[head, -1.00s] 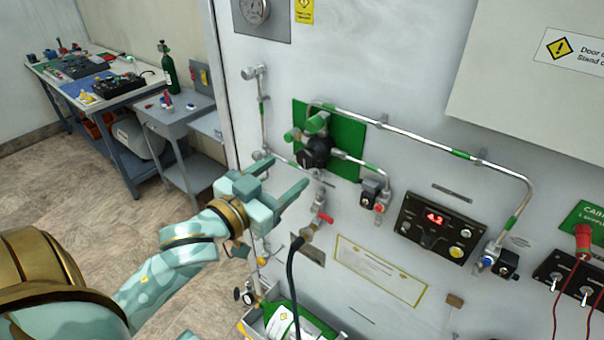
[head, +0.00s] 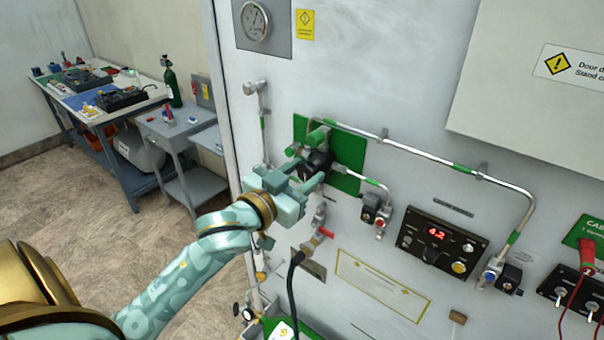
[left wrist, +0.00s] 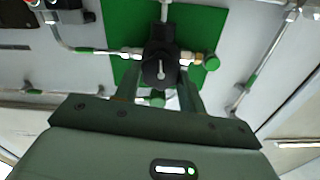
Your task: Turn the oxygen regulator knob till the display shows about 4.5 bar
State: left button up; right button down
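The black oxygen regulator knob (head: 316,164) sits on the green plate (head: 346,181) on the wall panel. The display (head: 436,233) glows red and appears to read 4.2. My left gripper (head: 306,171) is at the knob, its fingers pointing toward the panel. In the left wrist view, the knob (left wrist: 160,68) with its pale pointer line lies between the tips of my open left gripper (left wrist: 159,78). A gap seems to show on both sides; I cannot tell whether either finger touches it. My right gripper is in neither view.
Metal pipes with green bands (head: 430,152) run across the panel. A red-handled valve with a black hose (head: 295,275) hangs below the gripper. A round gauge (head: 255,20) is above. A workbench (head: 110,92) stands at the far left.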

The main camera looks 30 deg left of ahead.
pick_arm(q)
jog(key=shift+r+m+p, duration=0.25)
jog(key=shift+m+p, duration=0.45)
jog(key=shift+p, duration=0.4)
jog(key=shift+f+m+p, duration=0.15)
jog(key=shift+m+p, duration=0.2)
jog(key=shift+m, duration=0.05)
jog(key=shift+f, duration=0.1)
jog(key=o, duration=1)
jog(key=shift+c, duration=0.2)
jog(key=s+a+p, duration=0.1)
jog(key=s+p, duration=0.2)
jog(key=s, duration=1.3)
jog(key=shift+s, duration=0.15)
jog(key=shift+a, duration=0.1)
